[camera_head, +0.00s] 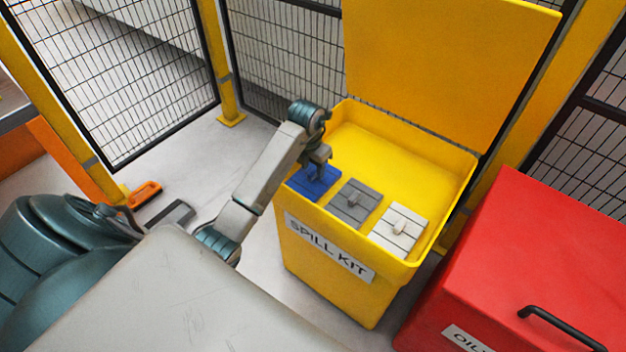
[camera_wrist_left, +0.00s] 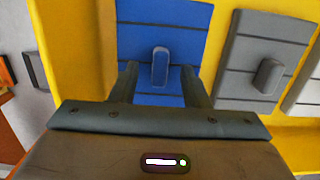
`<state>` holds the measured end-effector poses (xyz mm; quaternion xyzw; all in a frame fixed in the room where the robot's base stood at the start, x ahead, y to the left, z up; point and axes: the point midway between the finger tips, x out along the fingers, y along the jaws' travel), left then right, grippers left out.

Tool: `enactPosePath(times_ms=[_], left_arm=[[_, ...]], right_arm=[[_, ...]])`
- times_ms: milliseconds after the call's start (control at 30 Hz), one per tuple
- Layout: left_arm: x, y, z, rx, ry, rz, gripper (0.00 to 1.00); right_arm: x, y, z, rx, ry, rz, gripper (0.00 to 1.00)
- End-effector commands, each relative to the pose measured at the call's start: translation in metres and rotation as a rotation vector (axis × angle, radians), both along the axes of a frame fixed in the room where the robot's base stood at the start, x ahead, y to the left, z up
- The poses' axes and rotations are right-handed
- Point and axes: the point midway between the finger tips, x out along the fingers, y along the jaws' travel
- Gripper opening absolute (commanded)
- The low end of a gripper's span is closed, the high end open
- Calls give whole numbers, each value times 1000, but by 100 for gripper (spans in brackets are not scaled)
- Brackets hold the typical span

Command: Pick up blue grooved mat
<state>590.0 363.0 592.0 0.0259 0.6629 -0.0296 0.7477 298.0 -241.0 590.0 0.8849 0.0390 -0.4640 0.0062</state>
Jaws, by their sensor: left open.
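The blue grooved mat (camera_head: 313,184) lies in the yellow spill kit bin (camera_head: 325,232), at the left end of a row of mats. In the left wrist view the blue mat (camera_wrist_left: 190,40) has dark grooves and a raised blue handle (camera_wrist_left: 160,66) in its middle. My left gripper (camera_head: 316,172) is above the blue mat, partly covering it in the head view. In the left wrist view its two fingers (camera_wrist_left: 160,84) are apart, one on each side of the handle, with nothing held. Whether the fingers touch the mat cannot be told. My right gripper is not in view.
A dark grey mat (camera_head: 354,204) and a light grey mat (camera_head: 399,230) lie to the right in the bin. The bin's yellow lid (camera_head: 450,70) stands open behind. A red box (camera_head: 540,260) stands at the right. Mesh fence panels (camera_head: 110,75) are behind.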

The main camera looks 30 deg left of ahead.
Motion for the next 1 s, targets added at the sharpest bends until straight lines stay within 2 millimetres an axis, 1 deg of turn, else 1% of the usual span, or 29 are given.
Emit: enactPosePath(times_ms=[33, 100, 300, 333, 533, 867, 967, 1000], left_arm=[[0, 0, -5, -1, 0, 0, 42], [1, 0, -8, 0, 0, 0, 42], [1, 0, -9, 0, -1, 0, 42], [1, 0, -9, 0, -1, 0, 40], [1, 0, -8, 0, -1, 0, 1], [1, 0, -7, 0, -2, 0, 0], [2, 0, 2, 1, -4, 0, 0], [2, 0, 8, 2, -4, 0, 0]], right_arm=[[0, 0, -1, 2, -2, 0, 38], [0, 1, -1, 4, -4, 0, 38], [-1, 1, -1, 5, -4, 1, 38], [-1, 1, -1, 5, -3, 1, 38], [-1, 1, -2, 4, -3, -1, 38], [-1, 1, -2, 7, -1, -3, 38], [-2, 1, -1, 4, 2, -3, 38], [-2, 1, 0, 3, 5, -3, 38]])
